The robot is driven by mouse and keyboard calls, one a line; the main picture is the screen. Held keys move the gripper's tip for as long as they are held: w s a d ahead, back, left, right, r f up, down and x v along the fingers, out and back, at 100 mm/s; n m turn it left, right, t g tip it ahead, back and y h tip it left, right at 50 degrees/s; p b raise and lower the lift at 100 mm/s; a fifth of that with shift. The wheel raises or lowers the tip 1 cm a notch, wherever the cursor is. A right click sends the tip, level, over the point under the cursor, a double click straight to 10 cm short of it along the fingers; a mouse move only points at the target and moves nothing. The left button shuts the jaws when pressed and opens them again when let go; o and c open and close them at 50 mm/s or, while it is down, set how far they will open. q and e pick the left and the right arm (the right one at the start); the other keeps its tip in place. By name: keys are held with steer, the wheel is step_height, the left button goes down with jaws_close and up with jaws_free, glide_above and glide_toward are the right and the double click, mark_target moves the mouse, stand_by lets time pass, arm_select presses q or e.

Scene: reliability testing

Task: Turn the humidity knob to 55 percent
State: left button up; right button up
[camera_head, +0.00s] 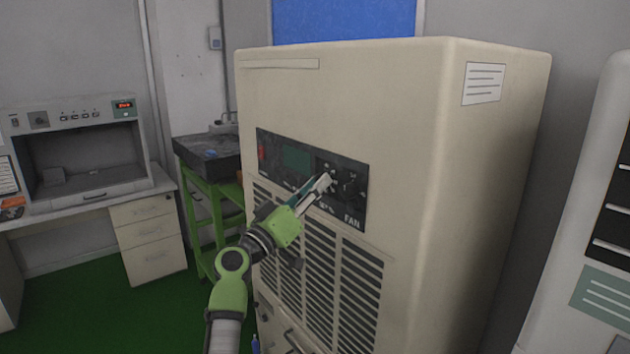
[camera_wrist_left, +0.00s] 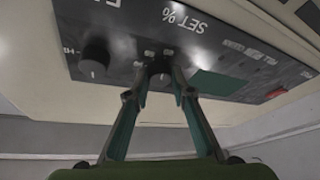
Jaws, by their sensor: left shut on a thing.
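The dark control panel (camera_head: 283,178) is on the front of a large beige cabinet (camera_head: 340,90). In the left wrist view the panel appears upside down, and a small black knob (camera_wrist_left: 160,66) sits by the "SET %" lettering. My left gripper (camera_head: 325,182) reaches the panel from the lower left. In the left wrist view its two fingertips (camera_wrist_left: 161,80) are shut on this knob, one on each side. The knob's pointer and the setting cannot be read. In the head view the gripper hides this knob. My right gripper is not in view.
A second black knob (camera_wrist_left: 95,56) is beside the held one, near the fan lettering. The panel also has a green display (camera_head: 296,158) and a red switch (camera_head: 262,152). Vent slats (camera_head: 358,290) lie below. A green cart (camera_head: 207,200) stands left of the cabinet.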

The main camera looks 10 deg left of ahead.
arm_select(q)
steer(key=shift+s+d+r+n+g+y+p, duration=0.15)
steer(key=shift+n+y+p, duration=0.6)
steer(key=shift+n+p, duration=1.45)
steer(key=shift+w+r+n+g+y+p, duration=0.15)
steer(key=shift+n+y+p, duration=0.6)
steer(key=shift+n+p, duration=1.4)
steer(key=shift+s+f+m+p, duration=0.1)
steer(key=shift+m+p, duration=0.4)
steer(key=shift+m, duration=0.05)
steer(key=o, duration=1.1)
steer(key=v, duration=1.2)
steer(key=shift+f, duration=0.2)
